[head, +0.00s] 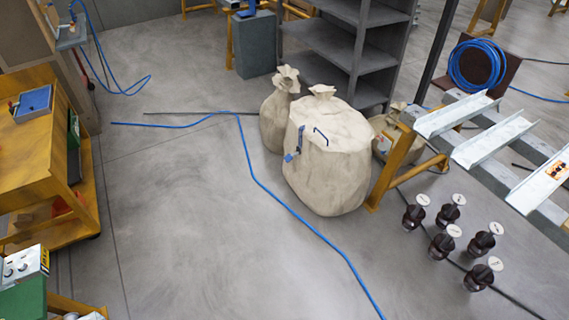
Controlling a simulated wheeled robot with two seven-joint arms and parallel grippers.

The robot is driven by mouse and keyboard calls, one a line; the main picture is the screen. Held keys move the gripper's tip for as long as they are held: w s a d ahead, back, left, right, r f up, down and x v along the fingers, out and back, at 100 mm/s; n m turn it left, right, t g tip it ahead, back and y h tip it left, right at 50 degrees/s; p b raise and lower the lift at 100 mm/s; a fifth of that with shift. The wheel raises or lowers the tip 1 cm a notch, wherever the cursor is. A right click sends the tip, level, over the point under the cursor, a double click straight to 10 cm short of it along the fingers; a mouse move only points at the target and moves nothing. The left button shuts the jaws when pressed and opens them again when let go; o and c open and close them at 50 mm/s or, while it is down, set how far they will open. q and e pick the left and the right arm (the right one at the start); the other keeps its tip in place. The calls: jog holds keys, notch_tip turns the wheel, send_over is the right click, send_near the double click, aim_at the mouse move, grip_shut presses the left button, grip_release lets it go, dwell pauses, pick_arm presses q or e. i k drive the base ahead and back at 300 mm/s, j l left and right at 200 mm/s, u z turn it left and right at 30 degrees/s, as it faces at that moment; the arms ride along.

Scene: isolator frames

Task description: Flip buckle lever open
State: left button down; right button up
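No buckle can be made out for certain. A large beige tied sack (325,170) stands on the floor right of centre. A narrow blue upright piece (300,139), perhaps a lever, shows against its upper front. A small blue part (289,157) sits just below it, and a thin dark bent bar (321,136) is to its right. I cannot tell whether these parts are fixed to the sack or whether the piece is open or closed. Neither of my grippers is in view.
A smaller sack (274,122) stands behind. A blue hose (275,197) crosses the floor. A yellow cabinet (45,165) is at the left and grey shelves (350,45) behind. Several dark brown pots (443,243) stand right. The floor at centre left is clear.

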aim_at(288, 158)
jog(key=i+j+z, duration=0.15)
jog(key=i, duration=1.65)
